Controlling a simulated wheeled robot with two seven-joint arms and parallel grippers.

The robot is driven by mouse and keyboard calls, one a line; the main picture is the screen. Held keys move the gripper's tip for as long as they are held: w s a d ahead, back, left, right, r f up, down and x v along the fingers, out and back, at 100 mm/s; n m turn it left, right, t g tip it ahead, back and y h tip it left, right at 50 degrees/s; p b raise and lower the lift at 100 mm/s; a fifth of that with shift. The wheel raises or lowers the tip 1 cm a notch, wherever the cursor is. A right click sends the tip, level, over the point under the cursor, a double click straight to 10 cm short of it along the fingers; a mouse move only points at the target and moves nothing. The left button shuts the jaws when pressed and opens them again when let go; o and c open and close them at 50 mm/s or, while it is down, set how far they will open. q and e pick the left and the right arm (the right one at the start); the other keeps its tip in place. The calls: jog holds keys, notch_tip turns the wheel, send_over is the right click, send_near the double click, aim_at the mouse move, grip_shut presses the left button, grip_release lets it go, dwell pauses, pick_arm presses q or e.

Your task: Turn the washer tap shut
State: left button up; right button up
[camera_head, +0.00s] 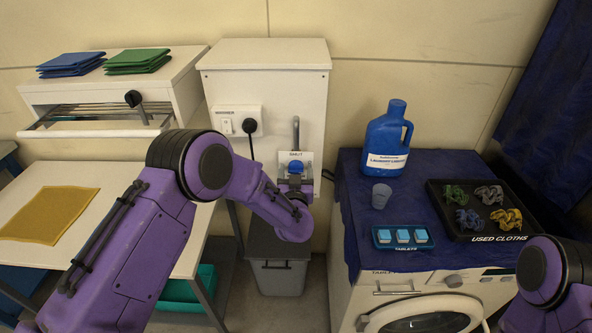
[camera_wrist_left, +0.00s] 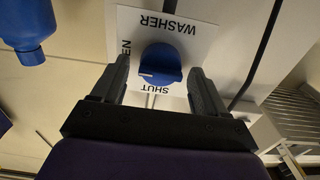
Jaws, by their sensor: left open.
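The washer tap is a blue knob (camera_head: 296,167) on a white plate (camera_head: 287,156) on the wall cabinet. In the left wrist view the knob (camera_wrist_left: 160,64) has a small white mark on its left side, by the lettering OPEN and SHUT; I cannot tell exactly which word it points to. The plate (camera_wrist_left: 188,45) reads WASHER upside down there. My left gripper (camera_head: 294,182) is open in front of the knob. In the wrist view its fingers (camera_wrist_left: 161,76) stand either side of the knob, with gaps on both sides. My right arm shows at lower right; its gripper is out of frame.
A socket with a black plug (camera_head: 249,126) and hanging cable is left of the tap. A grey bin (camera_head: 278,276) stands below. The washing machine (camera_head: 450,283) at right bears a blue jug (camera_head: 386,140), a cup (camera_head: 381,195), tablets (camera_head: 402,236) and a cloth tray (camera_head: 446,225).

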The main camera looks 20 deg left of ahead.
pick_arm(q)
jog(key=c, duration=1)
jog(key=n+b, duration=0.2)
jog(key=n, duration=0.1)
jog(key=n+b, duration=0.1)
jog(key=shift+f+b, duration=0.25)
jog(key=shift+b, duration=0.15)
jog(key=shift+s+a+n+b, duration=0.1)
jog(key=shift+n+b, duration=2.75)
jog(key=shift+n, duration=0.6)
jog(key=shift+a+n+b, duration=0.1)
jog(key=shift+n+b, duration=2.75)
jog(key=shift+n, duration=0.6)
